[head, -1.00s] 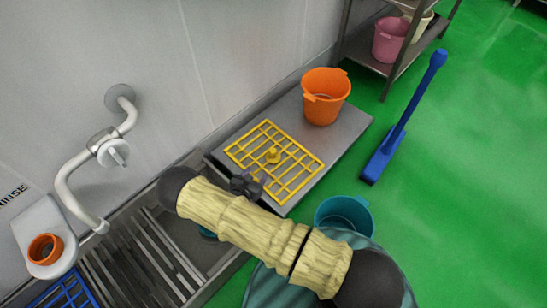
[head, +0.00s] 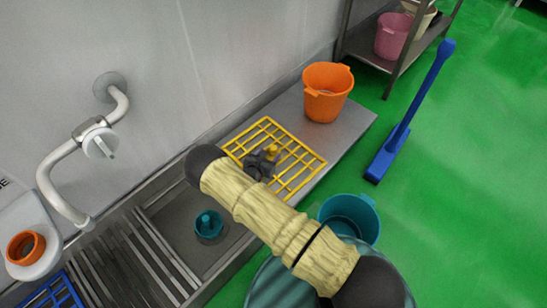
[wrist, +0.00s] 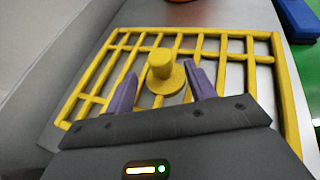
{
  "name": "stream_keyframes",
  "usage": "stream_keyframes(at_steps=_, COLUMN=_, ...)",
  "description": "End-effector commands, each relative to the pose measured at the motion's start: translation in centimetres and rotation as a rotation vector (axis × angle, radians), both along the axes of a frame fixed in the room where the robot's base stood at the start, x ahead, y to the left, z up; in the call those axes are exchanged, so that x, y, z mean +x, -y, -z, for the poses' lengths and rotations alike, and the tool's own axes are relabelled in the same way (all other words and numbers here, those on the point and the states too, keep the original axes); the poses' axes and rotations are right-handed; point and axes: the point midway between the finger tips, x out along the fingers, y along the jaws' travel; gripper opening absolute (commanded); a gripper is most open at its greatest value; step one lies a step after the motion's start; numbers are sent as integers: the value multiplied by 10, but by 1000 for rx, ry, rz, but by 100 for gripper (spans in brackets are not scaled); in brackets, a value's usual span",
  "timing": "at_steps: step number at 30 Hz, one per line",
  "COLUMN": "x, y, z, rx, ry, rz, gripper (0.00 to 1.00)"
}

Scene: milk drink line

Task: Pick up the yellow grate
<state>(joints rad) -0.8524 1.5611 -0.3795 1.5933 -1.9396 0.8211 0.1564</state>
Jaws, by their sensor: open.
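The yellow grate (head: 298,169) lies flat on the steel counter beside the sink. A yellow knob (wrist: 162,65) on a round base rises from its middle. My gripper (head: 266,158) is over the grate, close to the knob. In the wrist view my gripper (wrist: 160,88) is open, with one purple finger on each side of the knob's base and slightly short of the knob. Neither finger clearly touches it. My arm hides part of the grate's near left side in the head view.
An orange bucket (head: 326,94) stands on the counter (head: 350,124) behind the grate. A teal bucket (head: 349,218) is on the floor in front. A blue squeegee (head: 386,158) stands at the right. The sink holds a teal cup (head: 208,225). A wall pipe (head: 62,160) is at the left.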

Motion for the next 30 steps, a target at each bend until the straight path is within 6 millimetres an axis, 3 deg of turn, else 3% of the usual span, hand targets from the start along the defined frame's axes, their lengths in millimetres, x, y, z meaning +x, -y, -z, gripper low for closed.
stream_keyframes(at_steps=8, x=3, y=3, z=2, rx=1, ry=0, rz=3, gripper=55)
stream_keyframes(at_steps=21, x=42, y=22, z=17, rx=1, ry=0, rz=3, gripper=55)
stream_keyframes(at_steps=30, x=44, y=23, z=15, rx=0, ry=-1, rz=1, gripper=55)
